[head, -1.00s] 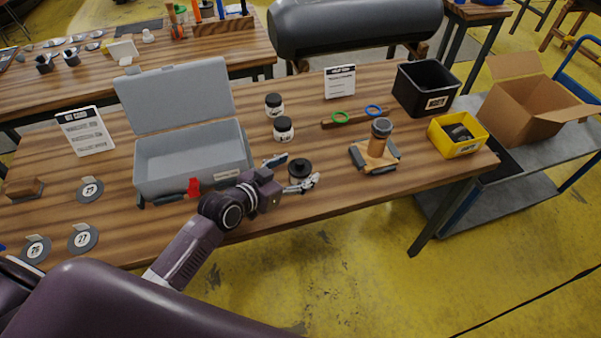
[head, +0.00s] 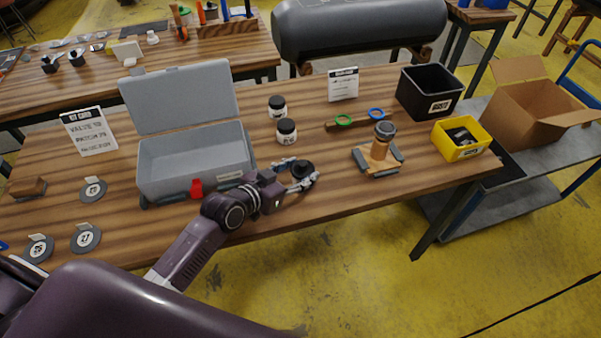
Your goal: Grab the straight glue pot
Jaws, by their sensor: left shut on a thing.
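A dark, black-lidded glue pot (head: 302,168) stands at the front of the wooden table, right of the grey box. My left gripper (head: 303,177) is shut on it, with a finger on either side. The fingers hide most of the pot's body, so I cannot tell its shape or whether it touches the table. Two more pots with white labels and black lids, a rear one (head: 277,106) and a nearer one (head: 286,132), stand behind it. My right gripper is not in view.
An open grey toolbox (head: 195,165) stands left of my gripper, with a red clip (head: 196,188) at its front. The table front is clear right of the gripper.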

